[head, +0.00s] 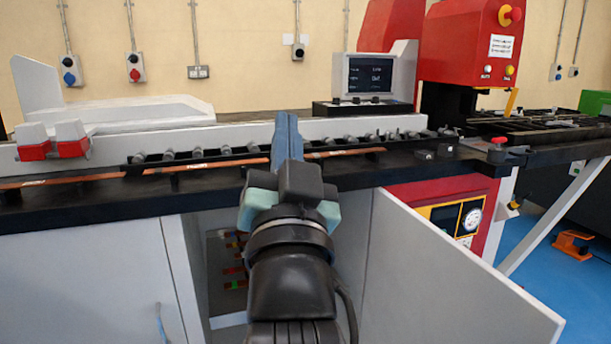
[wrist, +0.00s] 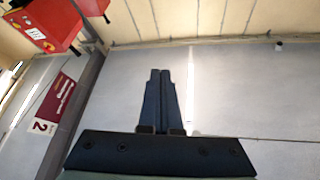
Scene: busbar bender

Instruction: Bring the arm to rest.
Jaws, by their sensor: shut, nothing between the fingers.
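My gripper (head: 287,122) is in the middle of the head view, in front of the long black bench of the bender, with its fingers pointing up and away. In the wrist view my gripper (wrist: 160,72) has its two dark fingers side by side and closed, with nothing between them. The fingers overlap the roller rail and the copper bar (head: 215,163) in the head view. I cannot tell how far they are from them. My wrist and forearm hide part of the cabinet below.
A cabinet door (head: 450,270) stands open at the right, beside my arm. The cabinet's inside (head: 228,265) shows small coloured parts. The red bender head (head: 465,45) and a screen (head: 370,75) stand at the back right. An orange pedal (head: 572,245) is on the blue floor.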

